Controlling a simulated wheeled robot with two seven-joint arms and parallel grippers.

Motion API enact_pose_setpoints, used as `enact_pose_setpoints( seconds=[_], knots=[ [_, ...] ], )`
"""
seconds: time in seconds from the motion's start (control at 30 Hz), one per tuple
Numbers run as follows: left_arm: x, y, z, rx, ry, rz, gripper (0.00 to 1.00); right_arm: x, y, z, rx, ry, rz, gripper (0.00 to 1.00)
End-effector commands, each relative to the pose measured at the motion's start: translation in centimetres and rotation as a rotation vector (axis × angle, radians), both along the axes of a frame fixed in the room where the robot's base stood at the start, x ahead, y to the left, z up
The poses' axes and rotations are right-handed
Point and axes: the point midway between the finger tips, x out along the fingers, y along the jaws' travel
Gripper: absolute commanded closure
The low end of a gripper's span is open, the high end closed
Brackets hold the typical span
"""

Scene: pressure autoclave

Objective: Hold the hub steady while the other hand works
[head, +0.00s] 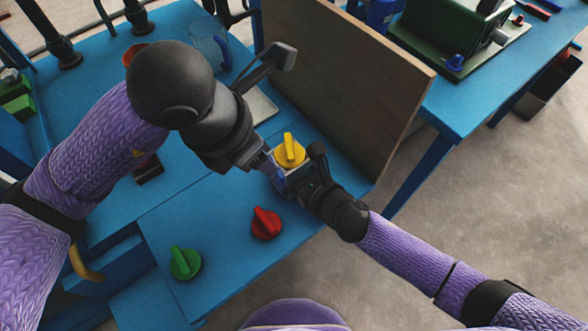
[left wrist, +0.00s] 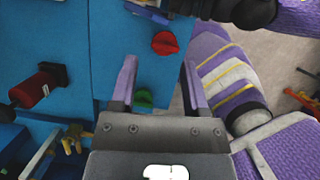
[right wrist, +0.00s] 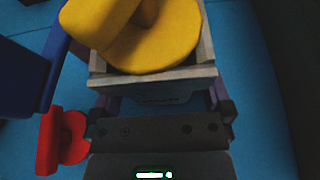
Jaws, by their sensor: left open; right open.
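A yellow knob (head: 289,150) sits on a pale square block (head: 294,178), which I take to be the hub. Both grippers crowd it in the head view. My right gripper (head: 308,190) is open, close in front of the block. In the right wrist view the yellow knob (right wrist: 150,35) and the block's near face (right wrist: 155,82) lie ahead, between the finger lines; contact cannot be told. My left gripper (head: 268,163) is open at the block's left side, its fingertips partly hidden. In the left wrist view nothing is held between its fingers (left wrist: 158,75).
A red knob (head: 266,223) and a green knob (head: 185,262) stand on the blue table (head: 215,215) in front. A brown upright panel (head: 345,85) rises behind the block. A clear jug (head: 210,45) stands at the back. The table between the red knob and block is bare.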

Motion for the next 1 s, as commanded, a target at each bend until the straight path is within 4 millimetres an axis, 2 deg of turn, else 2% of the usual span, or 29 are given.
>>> enact_pose_setpoints(
  seconds=[0.1, 0.33, 0.37, 0.8, 0.87, 0.93, 1.0],
  knots=[
    [0.0, 0.0, 0.0, 0.0, 0.0, 0.0, 0.41, 0.7, 0.5, -0.3, 0.002, 0.001, 0.0, 0.0],
    [0.0, 0.0, 0.0, 0.0, 0.0, 0.0, 0.41, 0.8, 0.6, -0.4, 0.003, 0.002, 0.0, 0.0],
    [0.0, 0.0, 0.0, 0.0, 0.0, 0.0, 0.41, 0.8, 0.6, -0.4, 0.003, 0.002, 0.0, 0.04],
    [0.0, 0.0, 0.0, 0.0, 0.0, 0.0, 0.41, 0.7, 0.6, -0.4, 0.002, 0.003, 0.0, 0.97],
    [0.0, 0.0, 0.0, 0.0, 0.0, 0.0, 0.43, 0.7, 0.6, -0.4, 0.002, 0.003, 0.0, 1.0],
    [-0.1, -0.3, 0.1, -0.018, 0.006, -0.011, 0.58, 0.7, 0.6, -0.4, 0.003, 0.003, -0.001, 1.0],
    [-0.9, -1.8, 0.4, -0.104, 0.041, -0.066, 0.73, 0.7, 0.5, -0.4, 0.003, 0.003, -0.001, 1.0]
  ],
)
